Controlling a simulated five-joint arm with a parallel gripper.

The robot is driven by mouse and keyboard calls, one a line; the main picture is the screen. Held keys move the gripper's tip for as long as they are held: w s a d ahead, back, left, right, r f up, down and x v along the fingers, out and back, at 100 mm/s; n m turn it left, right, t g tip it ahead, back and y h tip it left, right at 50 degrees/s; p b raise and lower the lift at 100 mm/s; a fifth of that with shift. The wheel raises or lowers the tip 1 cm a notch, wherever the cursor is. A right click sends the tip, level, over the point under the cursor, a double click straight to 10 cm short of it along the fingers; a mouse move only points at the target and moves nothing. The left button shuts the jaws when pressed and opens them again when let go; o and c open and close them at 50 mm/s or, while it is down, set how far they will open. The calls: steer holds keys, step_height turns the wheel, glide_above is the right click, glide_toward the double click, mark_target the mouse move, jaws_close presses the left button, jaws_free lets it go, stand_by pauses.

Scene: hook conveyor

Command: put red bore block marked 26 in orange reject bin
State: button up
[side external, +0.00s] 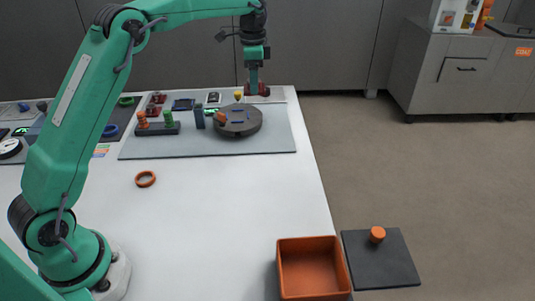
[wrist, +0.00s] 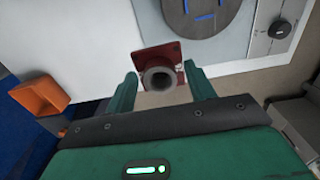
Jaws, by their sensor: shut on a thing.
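My gripper (side external: 256,80) is shut on a red block (side external: 263,90) above the far right part of the work mat. In the wrist view the red block (wrist: 143,61) sits between the two green fingers (wrist: 160,73), with a dark round bore piece facing the camera. No number can be read on it. The orange bin (side external: 312,266) is at the front right, by the white table's edge, far from my gripper. It looks empty. An orange open box shape (wrist: 38,97) shows at the left of the wrist view.
A dark round turntable (side external: 246,127) with blue marks stands near my gripper. Small parts and a dark rack (side external: 158,130) with orange and green pegs are left of it. An orange ring (side external: 145,179) lies on the table. A dark plate (side external: 385,262) with an orange knob adjoins the bin.

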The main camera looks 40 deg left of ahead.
steer(key=s+d+f+m, duration=0.2)
steer(key=s+d+m, duration=0.15)
steer(key=d, duration=0.85)
steer(key=s+d+f+m, duration=0.2)
steer(key=s+d+m, duration=0.15)
steer(key=d, duration=0.75)
steer(key=s+d+f+m, duration=0.2)
steer(key=s+d+m, duration=0.1)
steer(key=s+d, duration=0.5)
steer(key=s+d+f+m, duration=0.3)
steer(key=s+d, duration=0.5)
steer(key=s, duration=0.3)
steer(key=shift+d+m, duration=0.15)
steer(key=shift+m, duration=0.55)
steer(key=shift+s+f, duration=0.1)
glide_above(309, 279)
steer(key=shift+f, duration=4.3)
steer(key=shift+f, duration=0.65)
